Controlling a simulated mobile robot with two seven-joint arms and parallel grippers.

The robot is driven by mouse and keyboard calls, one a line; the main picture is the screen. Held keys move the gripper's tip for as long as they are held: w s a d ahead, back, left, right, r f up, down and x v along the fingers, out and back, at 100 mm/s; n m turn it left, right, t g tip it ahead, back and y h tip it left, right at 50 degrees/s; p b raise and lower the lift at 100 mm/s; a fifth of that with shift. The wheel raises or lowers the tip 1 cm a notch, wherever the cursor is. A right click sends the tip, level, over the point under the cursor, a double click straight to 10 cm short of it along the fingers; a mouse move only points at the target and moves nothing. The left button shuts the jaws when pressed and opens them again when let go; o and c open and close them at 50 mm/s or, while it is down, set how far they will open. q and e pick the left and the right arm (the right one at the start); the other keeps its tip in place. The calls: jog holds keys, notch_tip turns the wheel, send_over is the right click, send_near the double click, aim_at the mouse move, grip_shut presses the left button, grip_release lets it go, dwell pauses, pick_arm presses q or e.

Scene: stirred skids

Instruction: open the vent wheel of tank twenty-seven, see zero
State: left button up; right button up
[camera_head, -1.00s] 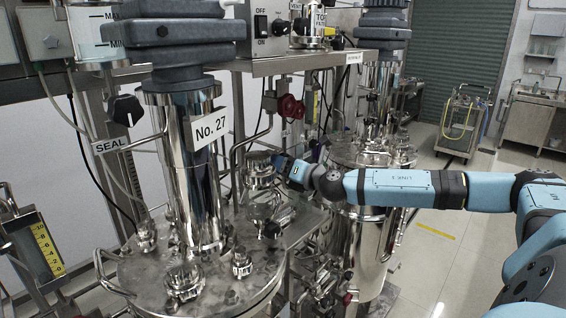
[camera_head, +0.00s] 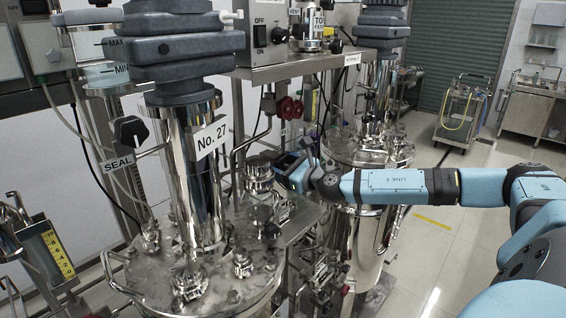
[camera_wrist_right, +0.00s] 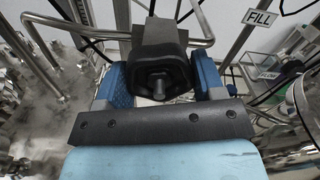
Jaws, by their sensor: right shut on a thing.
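Tank No. 27 is a steel vessel whose lid (camera_head: 210,280) fills the lower left of the head view, with its number plate (camera_head: 212,138) on the tall column. My right gripper (camera_head: 281,168) is beside the fittings at the right rear of this lid. In the right wrist view, my right gripper (camera_wrist_right: 158,84) has its blue fingers on both sides of a black faceted wheel (camera_wrist_right: 160,62) and is shut on it. I cannot read a vent label on this wheel. My left gripper is not in view.
A yellow scale (camera_head: 57,252) with numbers down to 0 stands at the left; its level is unclear. Red knobs (camera_head: 290,107) hang behind the lid. A second tank (camera_head: 360,225) stands close behind my right gripper. Open floor (camera_head: 450,215) lies at the right.

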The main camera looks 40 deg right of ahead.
jog(key=shift+n+p, duration=0.3)
jog(key=shift+n, duration=0.4)
jog(key=o, duration=0.9)
jog(key=shift+s, duration=0.15)
